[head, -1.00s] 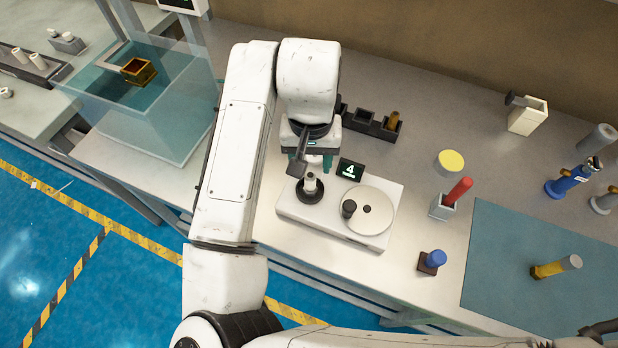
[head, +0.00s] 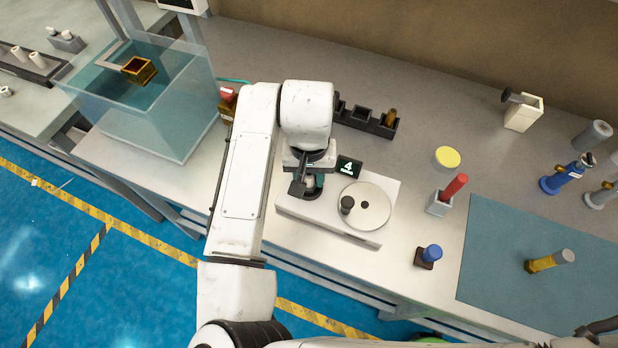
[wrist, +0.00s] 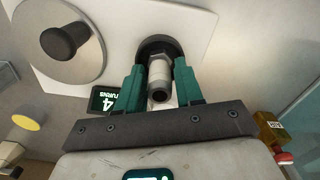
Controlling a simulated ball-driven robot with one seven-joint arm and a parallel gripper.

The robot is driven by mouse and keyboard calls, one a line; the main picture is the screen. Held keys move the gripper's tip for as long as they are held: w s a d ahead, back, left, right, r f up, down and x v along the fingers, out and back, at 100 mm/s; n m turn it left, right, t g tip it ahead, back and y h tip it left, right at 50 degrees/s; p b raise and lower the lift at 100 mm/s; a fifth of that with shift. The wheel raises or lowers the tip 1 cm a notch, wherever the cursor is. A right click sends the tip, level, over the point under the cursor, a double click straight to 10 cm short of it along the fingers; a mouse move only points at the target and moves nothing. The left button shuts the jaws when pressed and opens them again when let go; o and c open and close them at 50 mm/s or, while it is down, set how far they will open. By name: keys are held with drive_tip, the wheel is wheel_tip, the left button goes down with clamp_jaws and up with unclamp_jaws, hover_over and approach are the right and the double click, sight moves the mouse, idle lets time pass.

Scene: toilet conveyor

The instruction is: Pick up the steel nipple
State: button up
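The steel nipple (wrist: 159,72) stands upright in a dark round holder (wrist: 158,46) on the white machine (head: 368,236), as the wrist view shows. My gripper (wrist: 160,76) is over it, with one green finger on each side of the nipple. The fingers look open, with a narrow gap at least on the right side.
Beside the holder are a display reading 4 (head: 348,166) and a round plate with a dark knob (head: 347,204). Behind stands a dark block with sockets (head: 362,119). A red-handled tool (head: 454,187) stands right.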

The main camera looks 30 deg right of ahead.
clamp_jaws()
drive_tip(key=shift+r, duration=0.1)
